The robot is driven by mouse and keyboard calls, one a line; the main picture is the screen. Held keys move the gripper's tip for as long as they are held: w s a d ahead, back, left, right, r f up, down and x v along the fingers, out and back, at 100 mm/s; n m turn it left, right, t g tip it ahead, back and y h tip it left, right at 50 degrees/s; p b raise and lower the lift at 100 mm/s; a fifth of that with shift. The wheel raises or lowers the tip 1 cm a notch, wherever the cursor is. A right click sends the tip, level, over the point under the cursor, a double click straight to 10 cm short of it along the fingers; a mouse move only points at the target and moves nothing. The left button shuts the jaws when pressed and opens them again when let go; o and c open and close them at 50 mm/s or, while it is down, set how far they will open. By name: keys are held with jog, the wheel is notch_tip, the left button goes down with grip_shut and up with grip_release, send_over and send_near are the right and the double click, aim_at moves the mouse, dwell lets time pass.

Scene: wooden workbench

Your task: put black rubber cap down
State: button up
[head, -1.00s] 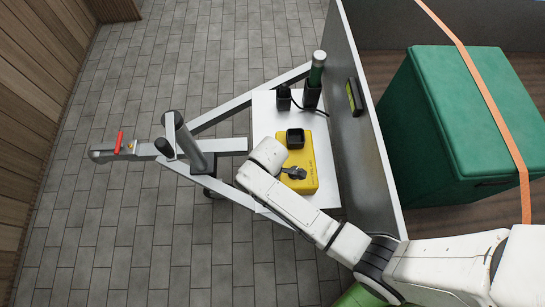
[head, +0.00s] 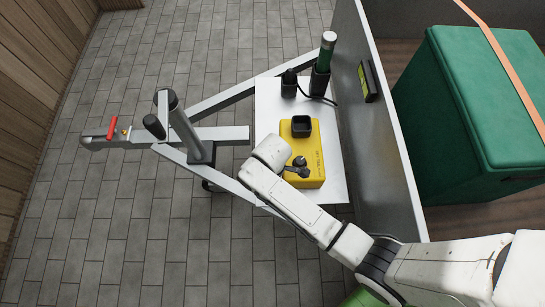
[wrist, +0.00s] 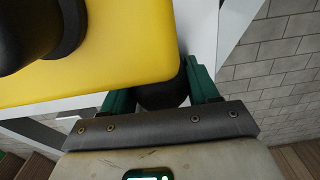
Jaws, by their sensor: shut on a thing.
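My gripper (wrist: 163,88) has green fingers, shut on the black rubber cap (wrist: 163,95), a dark rounded piece partly hidden by the yellow box's edge in the wrist view. In the head view my gripper (head: 298,170) is at the near part of the yellow box (head: 311,150). A small dark round shape shows there, but I cannot tell if it is the cap. The yellow box fills the upper left of the wrist view (wrist: 110,75). I cannot tell whether the cap touches anything below it.
The box lies on a white plate (head: 267,110) on a trailer drawbar. A black square socket (head: 301,126) stands on the box. Behind are a dark holder with a green-and-black cylinder (head: 323,60) and a cable. A grey panel (head: 375,130) rises at the right, before a green crate (head: 480,120).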

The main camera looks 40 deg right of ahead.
jog(key=shift+f, duration=0.1)
jog(key=shift+f, duration=0.1)
jog(key=o, duration=1)
jog(key=shift+o, duration=0.2)
notch_tip(320, 180, up, 12)
jog(key=p, duration=1.2)
jog(key=shift+r+p, duration=0.2)
jog(key=shift+p, duration=0.2)
